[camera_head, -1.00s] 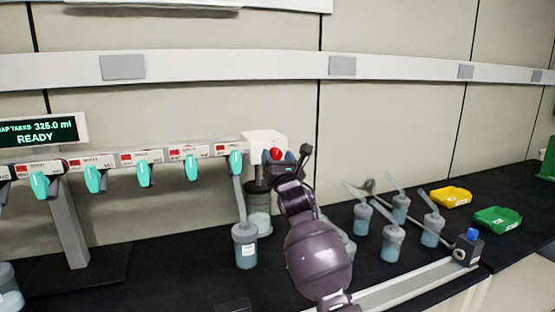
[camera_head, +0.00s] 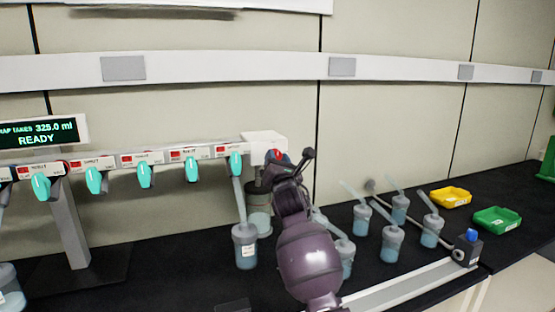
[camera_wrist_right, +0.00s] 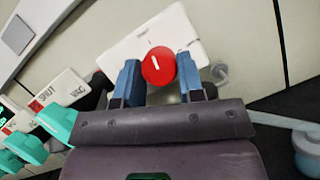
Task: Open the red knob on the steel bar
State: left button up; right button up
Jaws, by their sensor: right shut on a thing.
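The red knob (camera_wrist_right: 158,66) is round with a short white mark, which is tilted in the right wrist view. It is on the front of the white end block (camera_head: 262,142) of the steel bar (camera_head: 215,152). My right gripper (camera_wrist_right: 159,73) is shut on the knob, with a blue-padded finger on each side of it. In the head view the gripper (camera_head: 279,159) partly hides the knob (camera_head: 276,154). My left gripper is not in view.
Teal valve handles (camera_head: 192,168) line the bar to the left. Several flasks (camera_head: 392,243) stand on the black bench to the right, with a yellow tray (camera_head: 451,197) and a green tray (camera_head: 497,219) beyond.

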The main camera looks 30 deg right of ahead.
jog(key=m+g+p, duration=0.2)
jog(key=m+p, duration=0.1)
jog(key=m, duration=0.3)
jog(key=m+g+h+p, duration=0.1)
jog(key=m+g+p, duration=0.1)
jog(key=m, duration=0.4)
jog(key=m+g+p, duration=0.2)
jog(key=m+p, duration=0.2)
jog(key=m, duration=0.1)
jog(key=shift+a+r+m+g+h, duration=0.2)
jog(key=shift+r+m+g+h, duration=0.1)
jog(key=shift+r+m+h, duration=0.1)
jog(key=o, duration=0.9)
